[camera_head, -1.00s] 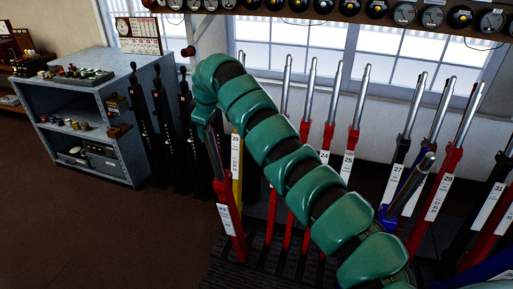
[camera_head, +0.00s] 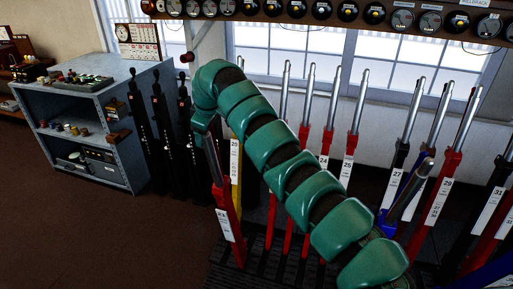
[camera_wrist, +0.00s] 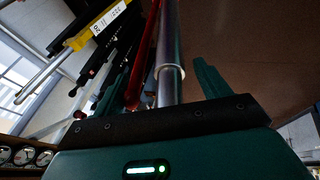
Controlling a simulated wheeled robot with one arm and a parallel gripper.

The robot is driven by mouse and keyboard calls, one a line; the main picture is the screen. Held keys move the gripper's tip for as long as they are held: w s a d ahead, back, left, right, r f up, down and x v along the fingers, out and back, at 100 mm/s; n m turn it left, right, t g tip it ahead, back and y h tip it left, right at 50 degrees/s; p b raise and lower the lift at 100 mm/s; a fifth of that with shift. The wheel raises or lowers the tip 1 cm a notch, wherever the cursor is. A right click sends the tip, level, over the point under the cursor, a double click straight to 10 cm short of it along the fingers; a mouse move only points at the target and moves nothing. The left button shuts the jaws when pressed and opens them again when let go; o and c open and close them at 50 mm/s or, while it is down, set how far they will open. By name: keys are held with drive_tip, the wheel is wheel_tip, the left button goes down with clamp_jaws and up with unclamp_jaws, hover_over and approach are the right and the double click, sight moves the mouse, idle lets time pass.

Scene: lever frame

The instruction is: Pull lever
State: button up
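A red lever (camera_head: 228,205) with a white number plate stands at the left end of the row, leaning slightly left. My gripper (camera_head: 204,125) is at its top, where my green arm hides most of the handle. In the wrist view a metal shaft with a pale ring (camera_wrist: 168,50) runs between the two green fingers of my gripper (camera_wrist: 165,82). Gaps show between the shaft and both fingers, so the gripper looks open around it. A red bar (camera_wrist: 145,50) runs close beside the shaft on its left.
A yellow lever (camera_head: 236,180) stands just behind the red one. Black levers (camera_head: 160,130) stand to the left, and red, black and blue levers (camera_head: 437,200) to the right. A grey shelf unit (camera_head: 95,95) is at the left. The brown floor in front is clear.

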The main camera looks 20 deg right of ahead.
drive_tip(key=r, duration=0.2)
drive_tip(key=s+r+p, duration=0.1)
drive_tip(key=r, duration=0.2)
drive_tip(key=a+r+p, duration=0.1)
drive_tip(key=r, duration=0.2)
drive_tip(key=shift+s+a+r, duration=0.1)
drive_tip(key=shift+s+r, duration=0.25)
drive_tip(key=shift+r, duration=0.05)
drive_tip(key=shift+s+r, duration=0.1)
drive_tip(key=shift+r, duration=0.25)
drive_tip(key=p+v, duration=1)
drive_tip(key=v, duration=0.6)
drive_tip(key=shift+r, duration=0.35)
